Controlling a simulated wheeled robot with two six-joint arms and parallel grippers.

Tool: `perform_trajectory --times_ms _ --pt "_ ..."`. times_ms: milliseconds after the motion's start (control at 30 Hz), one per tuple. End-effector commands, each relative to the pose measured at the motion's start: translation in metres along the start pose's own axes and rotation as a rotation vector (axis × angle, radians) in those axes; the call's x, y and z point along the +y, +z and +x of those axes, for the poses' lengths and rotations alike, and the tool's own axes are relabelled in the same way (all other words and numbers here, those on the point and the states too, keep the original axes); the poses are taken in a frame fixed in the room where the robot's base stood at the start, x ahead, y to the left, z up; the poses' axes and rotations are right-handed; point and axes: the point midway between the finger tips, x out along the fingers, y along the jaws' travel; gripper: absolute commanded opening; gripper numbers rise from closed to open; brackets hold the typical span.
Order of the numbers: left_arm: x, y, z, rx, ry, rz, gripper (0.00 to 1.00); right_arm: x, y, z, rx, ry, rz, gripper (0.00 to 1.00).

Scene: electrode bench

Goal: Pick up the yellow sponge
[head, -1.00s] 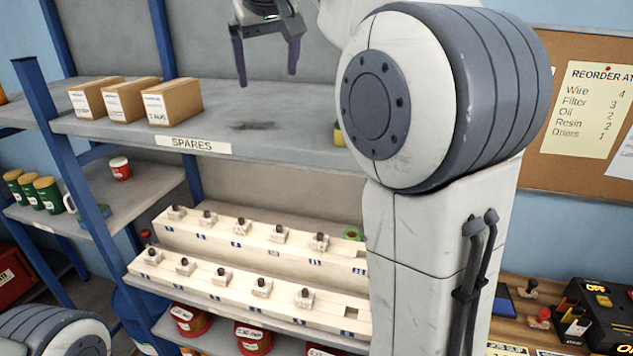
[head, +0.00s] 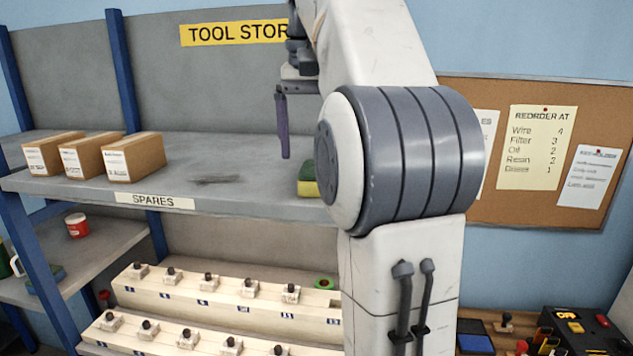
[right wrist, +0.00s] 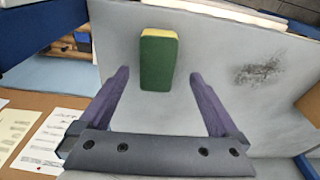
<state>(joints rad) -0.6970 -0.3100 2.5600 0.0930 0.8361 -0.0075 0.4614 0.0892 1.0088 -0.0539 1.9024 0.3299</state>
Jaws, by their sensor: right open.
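The yellow sponge (head: 307,182) has a green face and lies on the upper SPARES shelf, partly hidden behind my right arm in the head view. In the right wrist view the sponge (right wrist: 158,60) shows its green face and a thin yellow edge, beyond the fingertips and between their lines. My right gripper (right wrist: 160,80) is open and empty, apart from the sponge. In the head view the right gripper (head: 283,125) hangs above the shelf, to the left of the sponge, with one finger visible. My left gripper is in neither current view.
Several cardboard boxes (head: 131,157) stand at the left of the upper shelf (head: 235,175), whose middle is clear with a dark smudge. A corkboard (head: 470,200) hangs at right.

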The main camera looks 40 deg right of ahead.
Motion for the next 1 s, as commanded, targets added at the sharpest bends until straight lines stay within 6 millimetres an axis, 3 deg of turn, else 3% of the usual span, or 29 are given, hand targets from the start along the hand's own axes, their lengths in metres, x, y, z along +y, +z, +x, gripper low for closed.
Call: perform_trajectory --times_ms 400,1000 --pt "0.0 0.0 0.001 0.0 0.0 -0.001 0.5 0.003 -0.001 0.045 0.0 0.0 -0.001 0.97" --pt "0.0 0.0 0.002 0.0 0.0 -0.001 0.5 0.003 -0.001 0.05 0.001 0.0 -0.002 0.97"
